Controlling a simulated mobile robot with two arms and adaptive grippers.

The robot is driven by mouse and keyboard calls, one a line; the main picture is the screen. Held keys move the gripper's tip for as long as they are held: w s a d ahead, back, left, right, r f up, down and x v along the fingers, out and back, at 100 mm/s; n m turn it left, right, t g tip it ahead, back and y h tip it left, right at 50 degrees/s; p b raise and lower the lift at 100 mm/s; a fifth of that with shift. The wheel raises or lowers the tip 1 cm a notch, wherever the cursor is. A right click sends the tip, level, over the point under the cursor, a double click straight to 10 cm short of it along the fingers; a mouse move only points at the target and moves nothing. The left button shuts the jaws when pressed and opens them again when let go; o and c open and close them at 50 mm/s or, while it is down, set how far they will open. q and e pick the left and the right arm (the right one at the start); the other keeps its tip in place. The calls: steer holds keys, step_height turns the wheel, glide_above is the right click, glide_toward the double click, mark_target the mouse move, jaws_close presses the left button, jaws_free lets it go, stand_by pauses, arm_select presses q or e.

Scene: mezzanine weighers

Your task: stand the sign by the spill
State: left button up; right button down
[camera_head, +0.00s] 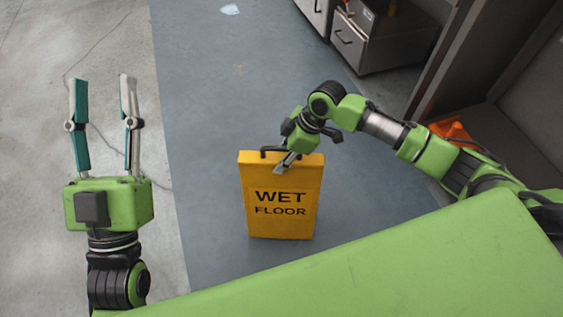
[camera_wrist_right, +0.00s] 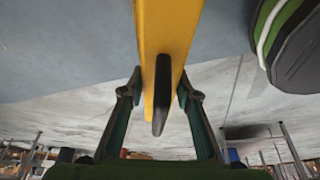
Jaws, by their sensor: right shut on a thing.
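The yellow sign (camera_head: 281,226) reads "WET FLOOR" and is upright on or just above the blue-grey floor; I cannot tell which. My right gripper (camera_head: 284,162) is shut on the sign at the dark handle on its top edge. In the right wrist view the handle (camera_wrist_right: 162,100) lies between the fingers, with the yellow sign (camera_wrist_right: 168,30) beyond. My left gripper (camera_head: 100,80) is open and empty, over the pale concrete at the left. A small pale patch (camera_head: 230,9) on the floor at the top looks like the spill, well beyond the sign.
Grey drawer cabinets (camera_head: 385,40) stand at the top right, with a dark frame and an orange object (camera_head: 452,132) at the right. The blue-grey floor (camera_head: 215,100) between the sign and the pale patch is clear. My green body fills the lower right.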

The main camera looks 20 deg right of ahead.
steer(key=shift+f+b, duration=0.3)
steer(key=shift+f, duration=0.3)
arm_select(q)
steer(key=s+r+t+h, duration=0.1)
steer(key=s+r+t, duration=0.1)
steer(key=s+r, duration=0.1)
steer(key=shift+s+a+r, duration=0.1)
steer(key=shift+a, duration=0.1)
arm_select(e)
steer(key=c, duration=1.6)
jaws_free()
steer(key=shift+f, duration=0.15)
steer(key=shift+o, duration=0.4)
